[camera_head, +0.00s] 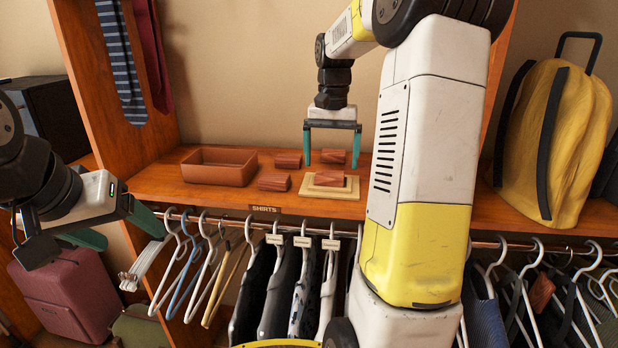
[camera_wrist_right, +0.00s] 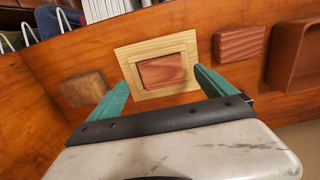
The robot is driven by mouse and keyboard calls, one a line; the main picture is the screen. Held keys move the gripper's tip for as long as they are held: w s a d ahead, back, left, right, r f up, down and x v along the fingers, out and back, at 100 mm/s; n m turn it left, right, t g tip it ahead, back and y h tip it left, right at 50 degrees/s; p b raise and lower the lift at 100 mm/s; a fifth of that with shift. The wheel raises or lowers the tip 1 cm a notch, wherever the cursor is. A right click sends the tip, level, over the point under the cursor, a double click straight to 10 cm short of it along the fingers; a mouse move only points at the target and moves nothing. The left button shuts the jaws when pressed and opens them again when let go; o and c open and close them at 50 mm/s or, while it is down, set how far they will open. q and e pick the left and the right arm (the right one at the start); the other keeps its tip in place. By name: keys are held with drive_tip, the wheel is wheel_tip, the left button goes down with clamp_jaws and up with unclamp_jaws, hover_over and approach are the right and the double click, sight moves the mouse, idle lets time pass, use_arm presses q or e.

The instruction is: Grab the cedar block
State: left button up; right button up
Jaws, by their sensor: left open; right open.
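Several reddish wooden blocks lie on the orange-brown shelf. One block (camera_head: 329,179) lies on a pale square wooden base (camera_head: 349,192); in the right wrist view this block (camera_wrist_right: 163,71) shows between my fingertips. Another block (camera_head: 274,182) lies left of the base, and two more (camera_head: 288,160) (camera_head: 333,156) lie behind. A duller brown block (camera_wrist_right: 86,88) shows only in the right wrist view. I cannot tell which is the cedar block. My right gripper (camera_head: 332,160) is open, empty and pointing down above the blocks. My left gripper (camera_head: 132,238) is open and empty at the left.
A brown open tray (camera_head: 219,180) stands left of the blocks. Hangers with clothes hang on a rail (camera_head: 228,222) below the shelf edge. Ties (camera_head: 120,62) hang from the upright panel. A yellow backpack (camera_head: 555,140) stands at the right. My right arm hides part of the shelf.

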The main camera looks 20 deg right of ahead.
sight(329, 175)
drive_tip(key=shift+a+f, duration=0.15)
drive_tip(key=shift+f, duration=1.75)
drive_tip(key=c, duration=1.6)
drive_tip(key=shift+r, duration=0.1)
